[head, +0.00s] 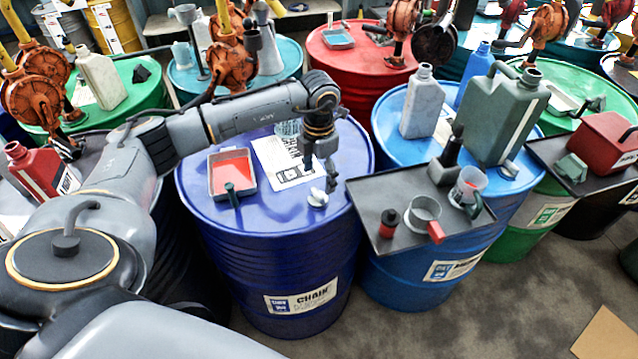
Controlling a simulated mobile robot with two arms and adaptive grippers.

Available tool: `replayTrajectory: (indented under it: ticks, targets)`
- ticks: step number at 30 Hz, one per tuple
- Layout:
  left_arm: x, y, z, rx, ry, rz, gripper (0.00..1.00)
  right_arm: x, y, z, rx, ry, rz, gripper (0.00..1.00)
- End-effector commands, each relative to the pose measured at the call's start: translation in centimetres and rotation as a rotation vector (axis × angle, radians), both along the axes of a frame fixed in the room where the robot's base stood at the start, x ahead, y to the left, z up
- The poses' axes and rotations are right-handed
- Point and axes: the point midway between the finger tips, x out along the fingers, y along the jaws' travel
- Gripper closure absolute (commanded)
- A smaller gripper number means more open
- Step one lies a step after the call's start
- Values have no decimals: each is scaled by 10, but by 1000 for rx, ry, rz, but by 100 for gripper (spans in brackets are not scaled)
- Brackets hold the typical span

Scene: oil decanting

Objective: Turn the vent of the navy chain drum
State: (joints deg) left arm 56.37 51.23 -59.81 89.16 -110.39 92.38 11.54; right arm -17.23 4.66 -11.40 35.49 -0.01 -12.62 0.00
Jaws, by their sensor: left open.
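The navy chain drum (270,250) stands upright in the middle of the head view, with a "CHAIN" label on its side. Its vent (317,198) is a small pale metal cap on the drum top, near the front right. My left gripper (331,180) points down just above and beside the vent, its fingers open. I cannot tell whether a finger touches the vent. My right gripper is not in view.
On the navy drum lie a tray of red fluid (232,172) and a printed sheet (283,165). A black tray (405,235) with cups overhangs the blue drum (400,280) at right.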

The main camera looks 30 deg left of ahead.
Motion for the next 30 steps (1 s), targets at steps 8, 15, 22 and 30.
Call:
replayTrajectory:
  ticks: [8,15,22,30]
  targets:
    - [0,0,-41,-1,0,0,28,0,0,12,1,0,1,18]
    - [0,0,-51,-1,-1,0,28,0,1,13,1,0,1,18]
    - [0,0,-51,-1,-1,0,38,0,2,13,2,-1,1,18]
    - [0,0,-51,-1,-1,0,83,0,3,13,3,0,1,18]
